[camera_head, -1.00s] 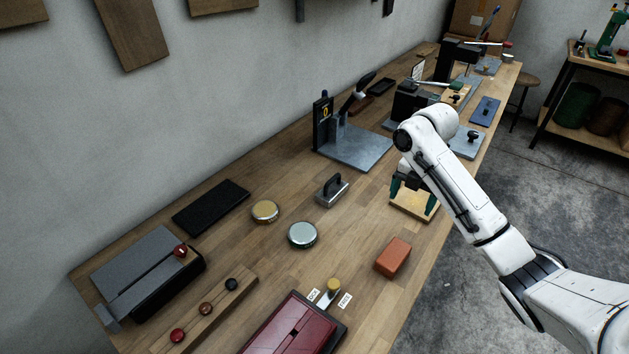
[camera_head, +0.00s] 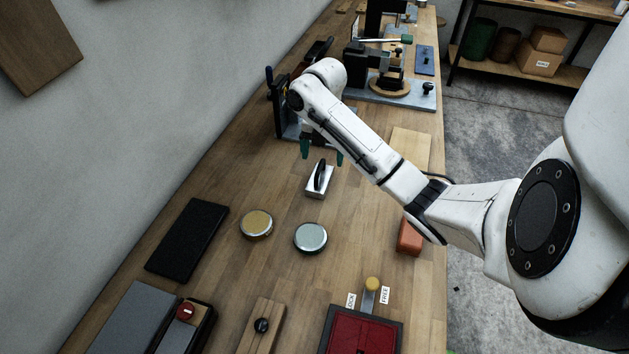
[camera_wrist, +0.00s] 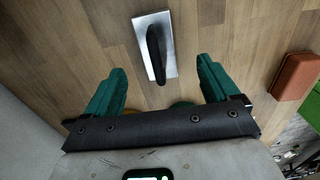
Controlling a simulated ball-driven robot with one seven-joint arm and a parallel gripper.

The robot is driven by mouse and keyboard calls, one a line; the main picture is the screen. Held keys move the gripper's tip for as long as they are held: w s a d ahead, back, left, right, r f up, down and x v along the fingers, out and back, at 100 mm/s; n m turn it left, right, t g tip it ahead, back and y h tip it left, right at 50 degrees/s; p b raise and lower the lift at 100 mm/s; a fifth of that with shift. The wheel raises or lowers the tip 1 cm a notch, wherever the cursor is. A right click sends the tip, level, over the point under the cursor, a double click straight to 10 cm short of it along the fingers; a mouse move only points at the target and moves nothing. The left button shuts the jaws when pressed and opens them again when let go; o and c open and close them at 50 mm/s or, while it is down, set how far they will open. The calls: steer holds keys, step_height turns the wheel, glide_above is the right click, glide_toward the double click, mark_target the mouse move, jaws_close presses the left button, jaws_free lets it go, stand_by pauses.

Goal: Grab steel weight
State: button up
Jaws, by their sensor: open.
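The steel weight (camera_head: 314,184) is a silver rectangular block with a black handle on top. It sits on the wooden bench in the head view, behind two round tins. My gripper (camera_head: 322,157) has two green fingers, is open, and hangs just behind and above the weight, holding nothing. In the wrist view the weight (camera_wrist: 170,62) lies at top centre, a little beyond the tips of my gripper (camera_wrist: 160,78). The weight lies roughly between the lines of the two fingers, apart from both. The black handle runs lengthwise along the block.
A gold tin (camera_head: 256,224) and a silver-green tin (camera_head: 310,237) stand in front of the weight. A brick-red block (camera_head: 409,238) lies to the right, partly under my arm. A black mat (camera_head: 187,240) lies at left. Metal fixtures (camera_head: 390,88) stand farther back.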

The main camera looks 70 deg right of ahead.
step_height(320, 180, down, 3)
steer(key=shift+w+r+b, duration=0.1)
steer(key=shift+r+b, duration=0.05)
steer(key=shift+b, duration=0.3)
steer(key=shift+w+a+f+p, duration=0.1)
steer(key=shift+f+p, duration=0.1)
steer(key=shift+f, duration=0.65)
steer(key=shift+s+a+f+p, duration=0.1)
steer(key=shift+f+p, duration=0.15)
steer(key=shift+f, duration=0.65)
steer(key=shift+w+a+f+p, duration=0.1)
steer(key=shift+f+p, duration=0.1)
steer(key=shift+f, duration=0.65)
steer(key=shift+c, duration=0.3)
jaws_close()
steer(key=shift+d+r, duration=0.1)
steer(key=shift+r, duration=0.1)
